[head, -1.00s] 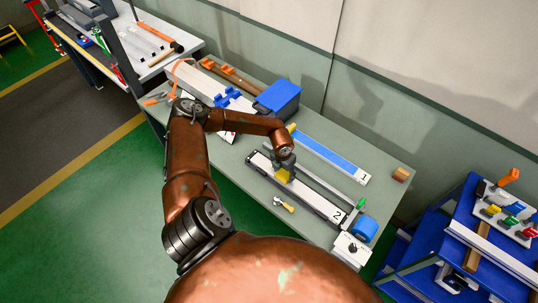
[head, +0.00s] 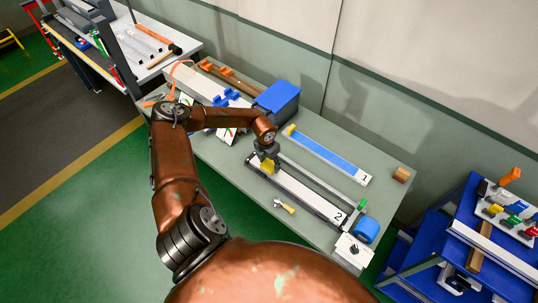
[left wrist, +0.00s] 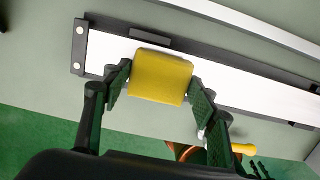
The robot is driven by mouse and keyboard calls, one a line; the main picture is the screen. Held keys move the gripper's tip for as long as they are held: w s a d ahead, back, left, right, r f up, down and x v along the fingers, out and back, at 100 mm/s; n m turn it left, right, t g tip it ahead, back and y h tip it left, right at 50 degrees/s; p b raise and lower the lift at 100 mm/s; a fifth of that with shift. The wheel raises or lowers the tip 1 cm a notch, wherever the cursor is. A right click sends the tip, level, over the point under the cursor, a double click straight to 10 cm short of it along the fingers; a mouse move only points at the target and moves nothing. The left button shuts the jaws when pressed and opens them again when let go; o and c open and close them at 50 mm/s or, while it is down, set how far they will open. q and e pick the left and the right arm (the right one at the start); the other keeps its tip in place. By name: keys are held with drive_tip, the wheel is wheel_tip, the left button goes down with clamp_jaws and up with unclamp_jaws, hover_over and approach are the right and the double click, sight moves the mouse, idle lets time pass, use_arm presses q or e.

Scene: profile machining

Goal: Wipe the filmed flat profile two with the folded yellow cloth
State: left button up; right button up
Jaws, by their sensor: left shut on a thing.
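The flat profile two (head: 305,194) is a long pale bar in a dark holder, marked with a 2 at its right end. My left gripper (head: 266,160) is over the left part of this profile, shut on the folded yellow cloth (head: 267,167). In the left wrist view the cloth (left wrist: 160,76) sits between the two fingers, over the white profile (left wrist: 235,86) near its end bracket. I cannot tell whether the cloth touches the surface. No film shows clearly on the profile. My right gripper is not in view.
A blue-faced profile marked 1 (head: 327,153) lies behind. A blue box (head: 277,98) stands at the back. A small yellow-handled tool (head: 285,206) lies in front. A blue roll (head: 366,230) and a white device (head: 352,250) stand at the right end.

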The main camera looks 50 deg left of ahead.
use_arm(q)
drive_tip(key=r+p, duration=0.1)
drive_tip(key=r, duration=0.2)
drive_tip(key=shift+w+r, duration=0.15)
drive_tip(key=shift+w, duration=0.05)
drive_tip(key=shift+r+p, duration=1.4)
drive_tip(key=shift+r, duration=0.4)
